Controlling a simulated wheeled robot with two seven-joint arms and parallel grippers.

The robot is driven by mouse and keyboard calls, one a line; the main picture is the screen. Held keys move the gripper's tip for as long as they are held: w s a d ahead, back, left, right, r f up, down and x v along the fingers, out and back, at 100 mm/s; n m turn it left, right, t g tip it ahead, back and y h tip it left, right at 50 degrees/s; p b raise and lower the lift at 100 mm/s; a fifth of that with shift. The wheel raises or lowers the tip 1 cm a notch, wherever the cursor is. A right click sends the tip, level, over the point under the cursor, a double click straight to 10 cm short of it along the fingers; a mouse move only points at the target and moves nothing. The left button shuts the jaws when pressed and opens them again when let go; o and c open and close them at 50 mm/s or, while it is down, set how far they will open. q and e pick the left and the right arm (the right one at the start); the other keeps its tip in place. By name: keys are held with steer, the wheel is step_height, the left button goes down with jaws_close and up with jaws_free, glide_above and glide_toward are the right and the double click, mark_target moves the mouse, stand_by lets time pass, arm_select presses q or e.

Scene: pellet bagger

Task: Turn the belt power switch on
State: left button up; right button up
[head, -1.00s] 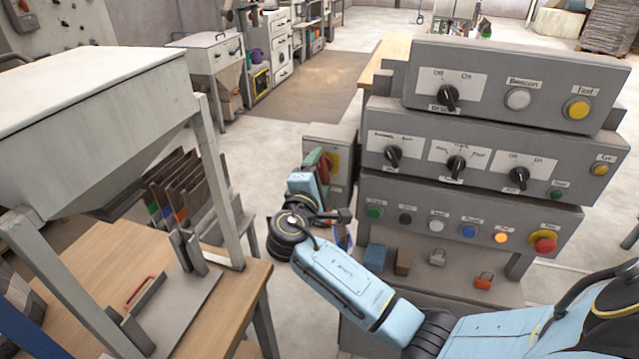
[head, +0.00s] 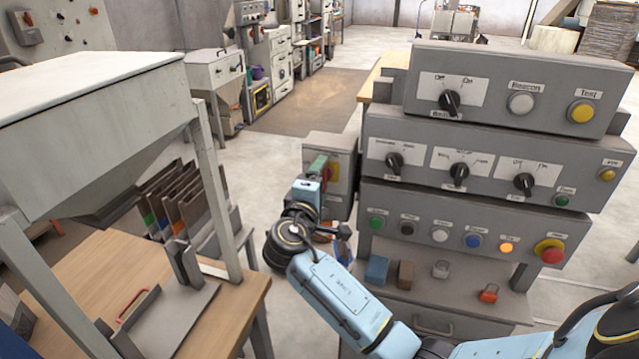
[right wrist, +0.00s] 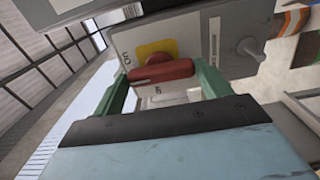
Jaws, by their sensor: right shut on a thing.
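The belt power switch appears to be the red handle (right wrist: 162,71) on a yellow plate (right wrist: 155,47), on the face of a grey box. The box (head: 328,146) stands at the left side of the control console in the head view. My right gripper (head: 318,170) is at this switch. In the right wrist view its green fingers (right wrist: 163,85) are shut on the red handle, one at each side. White labels show beside the handle, one apparently reading ON. In the head view the fingers hide most of the handle. My left gripper is not in view.
The stepped grey console (head: 470,155) with knobs and buttons stands right of the switch box. A red emergency button (head: 550,252) is at its lower right. A hopper (head: 90,120) and a wooden table (head: 235,290) are at left. Open floor lies between.

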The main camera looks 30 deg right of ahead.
steer(key=o, duration=1)
steer(key=shift+a, duration=0.15)
steer(key=b+v, duration=0.1)
steer(key=v, duration=1.2)
steer(key=shift+s, duration=0.15)
